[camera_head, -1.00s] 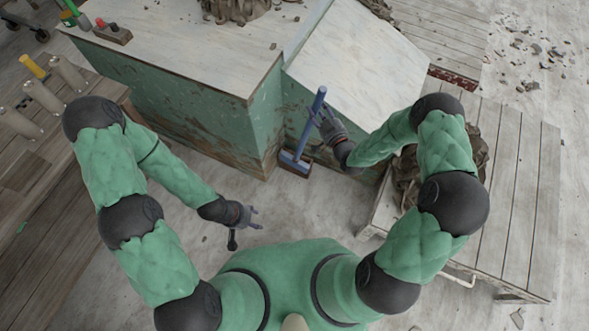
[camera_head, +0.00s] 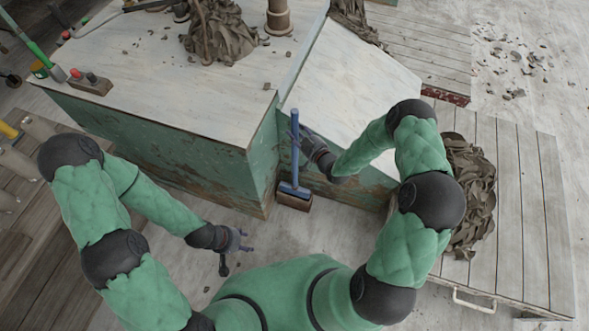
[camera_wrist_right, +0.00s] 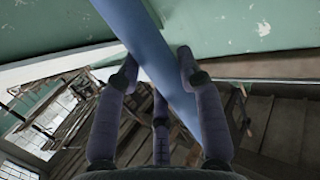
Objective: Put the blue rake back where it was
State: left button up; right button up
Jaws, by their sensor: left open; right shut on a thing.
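The blue rake (camera_head: 296,155) stands nearly upright in the head view, in front of the green cabinet's corner. Its wide head is at the bottom, right over a small brown block (camera_head: 292,203) on the floor. I cannot tell whether the head touches the block. My right gripper (camera_head: 299,137) is shut on the handle at its upper part. In the right wrist view the blue handle (camera_wrist_right: 160,55) runs slantwise between the fingers of my right gripper (camera_wrist_right: 158,65). My left gripper (camera_head: 246,241) is open and empty, low over the floor to the left of the rake.
The green cabinet (camera_head: 160,135) with a pale top stands behind, bearing a heap of clay trimmings (camera_head: 218,35) and a small block with a red knob (camera_head: 88,84). A slatted cart (camera_head: 520,215) with another clay heap (camera_head: 470,195) is at the right. Bare floor lies around my left gripper.

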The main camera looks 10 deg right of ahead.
aim_at(297, 153)
notch_tip(297, 153, down, 15)
jog(key=b, duration=0.5)
jog(key=shift+r, duration=0.25)
jog(key=o, duration=1.1)
jog(key=shift+o, duration=0.2)
